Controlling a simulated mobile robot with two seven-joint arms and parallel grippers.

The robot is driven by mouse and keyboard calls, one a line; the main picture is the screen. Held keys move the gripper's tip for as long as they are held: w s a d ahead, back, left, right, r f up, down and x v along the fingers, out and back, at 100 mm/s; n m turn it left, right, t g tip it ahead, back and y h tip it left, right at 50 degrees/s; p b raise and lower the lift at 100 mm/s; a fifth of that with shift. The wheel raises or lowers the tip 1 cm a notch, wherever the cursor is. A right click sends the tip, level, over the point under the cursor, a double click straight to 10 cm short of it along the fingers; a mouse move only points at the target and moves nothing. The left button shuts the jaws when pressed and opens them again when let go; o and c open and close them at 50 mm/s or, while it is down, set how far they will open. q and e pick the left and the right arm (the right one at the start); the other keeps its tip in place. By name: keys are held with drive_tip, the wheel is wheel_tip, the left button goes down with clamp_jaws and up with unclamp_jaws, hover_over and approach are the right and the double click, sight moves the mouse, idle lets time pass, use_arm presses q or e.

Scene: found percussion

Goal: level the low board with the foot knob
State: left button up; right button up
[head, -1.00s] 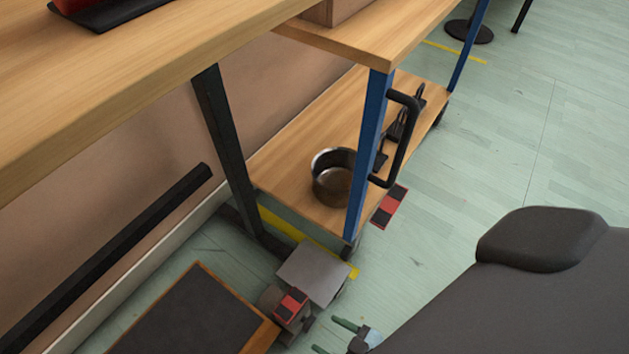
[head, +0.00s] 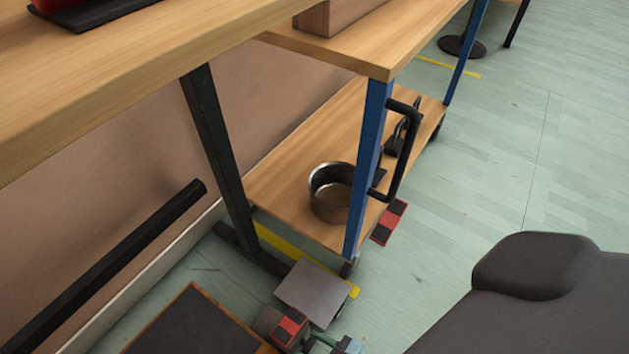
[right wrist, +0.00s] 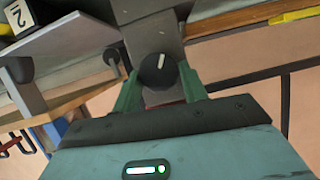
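A low dark board (head: 190,322) with a wooden edge lies near the floor at the bottom left of the head view. Beside it is a small block with red and black markings (head: 290,326), next to a grey plate (head: 313,291). In the right wrist view a round dark knob (right wrist: 158,73) with a white pointer line lies between the green fingers of my right gripper (right wrist: 160,92). The fingers stand apart, with small gaps seeming to show at the knob's sides; contact is unclear. In the head view the gripper is partly cut off at the bottom edge. My left gripper is not in view.
A cart with blue posts (head: 368,165) and a black handle (head: 402,150) stands to the right, a metal pot (head: 330,195) on its lower shelf. A wooden bench top (head: 130,75) overhangs the left. Open floor (head: 520,150) lies right.

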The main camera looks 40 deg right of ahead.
drive_tip(key=shift+c, duration=1)
drive_tip(key=o, duration=0.9)
drive_tip(key=shift+o, duration=0.2)
drive_tip(key=p+v, duration=0.3)
drive_tip(key=v, duration=0.5)
